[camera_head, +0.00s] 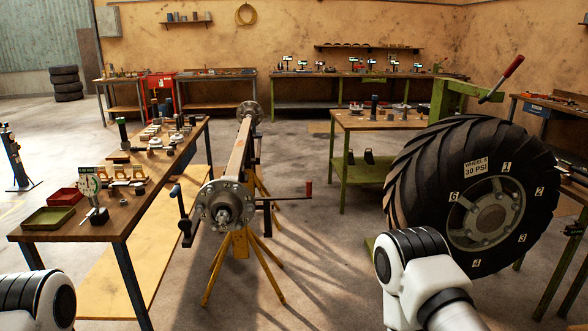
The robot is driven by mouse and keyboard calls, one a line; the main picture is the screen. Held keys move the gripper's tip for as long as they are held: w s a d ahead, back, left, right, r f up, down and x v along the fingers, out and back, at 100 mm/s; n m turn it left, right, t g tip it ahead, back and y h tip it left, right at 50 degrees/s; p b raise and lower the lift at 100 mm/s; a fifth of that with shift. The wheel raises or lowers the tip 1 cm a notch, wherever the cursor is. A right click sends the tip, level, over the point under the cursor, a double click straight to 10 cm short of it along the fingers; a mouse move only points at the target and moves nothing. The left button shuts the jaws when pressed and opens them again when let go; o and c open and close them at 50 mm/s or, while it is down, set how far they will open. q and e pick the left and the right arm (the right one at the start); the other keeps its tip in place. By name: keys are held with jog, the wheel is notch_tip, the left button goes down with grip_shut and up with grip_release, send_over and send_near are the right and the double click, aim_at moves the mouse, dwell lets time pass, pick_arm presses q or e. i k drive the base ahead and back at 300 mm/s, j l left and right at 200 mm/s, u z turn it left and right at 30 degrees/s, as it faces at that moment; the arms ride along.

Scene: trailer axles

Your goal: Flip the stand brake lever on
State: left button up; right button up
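A lever with a red grip (513,66) rises at an angle from the green wheel stand (440,100) at the upper right, above a large tyre (415,175). A handle with a dark blue grip (175,191) is on the axle's left. No label shows which is the stand brake lever. Parts of my arms show at the bottom left and bottom right corners. Neither gripper is in view.
The axle rests on yellow stands (241,243). A workbench (75,231) with a green tray (48,218), a red tray (66,196) and a gauge stands left. A green table (365,121) is behind the tyre. The floor right of the axle is clear.

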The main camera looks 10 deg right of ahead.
aim_at(519, 59)
jog(key=i+j+z, duration=0.15)
jog(key=i+z, duration=0.35)
jog(key=i+j+z, duration=0.25)
jog(key=z, duration=0.2)
jog(key=i+j+z, duration=0.3)
jog(key=z, duration=0.2)
jog(key=i+j+z, duration=0.2)
jog(key=j+z, duration=0.25)
jog(key=j, duration=0.15)
jog(key=i+j+z, duration=0.2)
jog(key=j, duration=0.2)
jog(key=j+z, duration=0.15)
jog(key=j, duration=0.2)
